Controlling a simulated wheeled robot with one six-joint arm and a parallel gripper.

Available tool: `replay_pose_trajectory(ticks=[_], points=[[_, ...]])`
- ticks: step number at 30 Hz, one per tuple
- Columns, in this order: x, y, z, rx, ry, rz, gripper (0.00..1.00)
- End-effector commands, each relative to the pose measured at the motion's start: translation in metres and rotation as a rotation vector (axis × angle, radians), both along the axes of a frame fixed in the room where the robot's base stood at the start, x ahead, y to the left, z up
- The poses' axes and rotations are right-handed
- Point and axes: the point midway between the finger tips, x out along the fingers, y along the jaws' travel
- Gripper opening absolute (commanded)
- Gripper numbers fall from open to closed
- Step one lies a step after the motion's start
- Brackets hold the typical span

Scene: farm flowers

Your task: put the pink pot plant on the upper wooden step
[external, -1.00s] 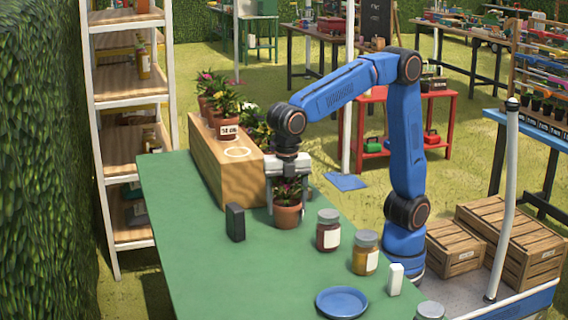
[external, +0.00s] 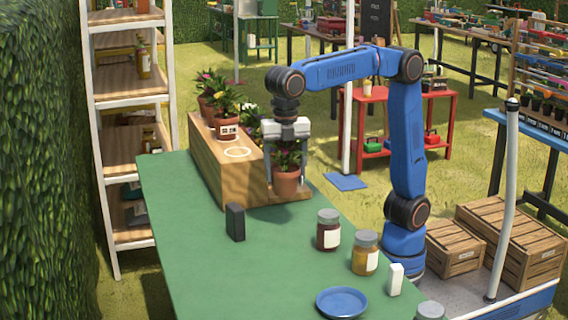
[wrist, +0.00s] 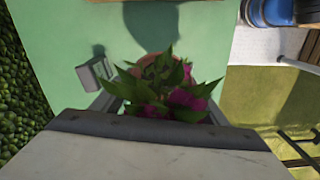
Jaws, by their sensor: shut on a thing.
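The pink pot plant (external: 287,180) is a terracotta pot with green leaves and pink flowers. My gripper (external: 285,180) is shut on it and holds it upright, at the right end of the wooden steps. In the wrist view the plant's leaves and pink flowers (wrist: 165,95) fill the space between the fingers and hide most of the pot. A lower step (external: 290,196) shows partly below the held pot.
Other potted plants (external: 226,125) stand on the upper step behind the ring. A dark block (external: 235,222), two jars (external: 328,230) (external: 365,253), a white block (external: 395,279) and a blue dish (external: 342,303) are on the green table (external: 190,245). The table's left part is mostly clear.

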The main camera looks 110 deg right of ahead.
Motion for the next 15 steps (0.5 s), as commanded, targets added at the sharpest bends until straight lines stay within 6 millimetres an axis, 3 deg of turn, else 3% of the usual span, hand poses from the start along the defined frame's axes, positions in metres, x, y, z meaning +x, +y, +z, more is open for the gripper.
replay_pose_trajectory(ticks=[5,15], points=[[0.024,-0.028,0.027,0.001,-0.005,0.016,0.31],[0.072,-0.133,0.11,0.0,-0.006,0.094,0.31]])
